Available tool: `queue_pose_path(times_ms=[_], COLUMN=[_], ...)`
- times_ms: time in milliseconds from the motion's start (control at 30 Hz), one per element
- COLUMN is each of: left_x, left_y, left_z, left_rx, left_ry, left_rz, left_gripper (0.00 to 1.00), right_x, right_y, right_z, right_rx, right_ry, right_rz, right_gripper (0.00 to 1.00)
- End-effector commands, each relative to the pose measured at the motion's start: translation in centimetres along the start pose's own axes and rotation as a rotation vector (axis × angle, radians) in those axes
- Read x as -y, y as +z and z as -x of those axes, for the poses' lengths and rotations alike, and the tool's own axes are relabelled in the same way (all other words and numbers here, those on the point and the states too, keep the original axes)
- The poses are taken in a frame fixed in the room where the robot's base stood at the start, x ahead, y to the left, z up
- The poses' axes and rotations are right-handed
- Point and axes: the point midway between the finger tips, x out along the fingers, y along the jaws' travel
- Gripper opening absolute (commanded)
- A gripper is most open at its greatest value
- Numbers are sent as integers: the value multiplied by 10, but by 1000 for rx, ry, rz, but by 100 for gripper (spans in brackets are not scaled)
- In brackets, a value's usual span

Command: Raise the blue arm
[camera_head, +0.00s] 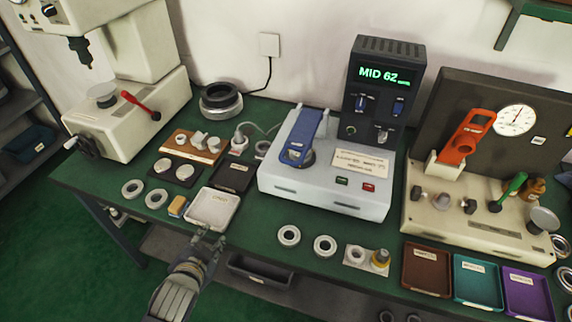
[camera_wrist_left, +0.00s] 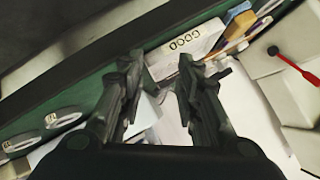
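The blue arm (camera_head: 301,137) is part of a light grey machine (camera_head: 327,190) in the middle of the bench. It leans with its upper end at the back and its lower end down near a dark round seat on the machine's top. My left gripper (camera_head: 209,239) is at the bench's front edge, by the white tray and well apart from the blue arm. In the left wrist view its two fingers (camera_wrist_left: 156,90) are spread with nothing held between them. The blue arm is not visible in the left wrist view. My right gripper is not in view.
A dark display box (camera_head: 382,90) reading MID 62 stands behind the machine. A gauge machine with an orange arm (camera_head: 466,137) is at right, a cream press with a red lever (camera_head: 140,105) at left. Metal rings (camera_head: 289,236), a white tray (camera_head: 212,208) and coloured trays (camera_head: 478,283) line the front.

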Motion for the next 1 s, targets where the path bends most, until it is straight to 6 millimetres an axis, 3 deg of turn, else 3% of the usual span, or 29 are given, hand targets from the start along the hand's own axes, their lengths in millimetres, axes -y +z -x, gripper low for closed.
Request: queue_pose_path(times_ms=[333, 500, 600, 800, 1000], left_x=[26, 21, 11, -8, -14], left_y=[-86, -140, -163, -183, -194], left_z=[-24, -22, -15, -2, -2], left_rx=[-360, -619, -759, -941, -984], left_ry=[-172, -282, -333, -390, -402], left_rz=[-373, -658, -808, -992, -1030], left_gripper=[31, 31, 31, 31, 31], right_x=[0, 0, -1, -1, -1], right_y=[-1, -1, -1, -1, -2], right_z=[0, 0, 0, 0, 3], right_rx=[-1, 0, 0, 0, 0], right_ry=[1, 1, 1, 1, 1], right_rz=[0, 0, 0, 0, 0], right_gripper=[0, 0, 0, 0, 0])
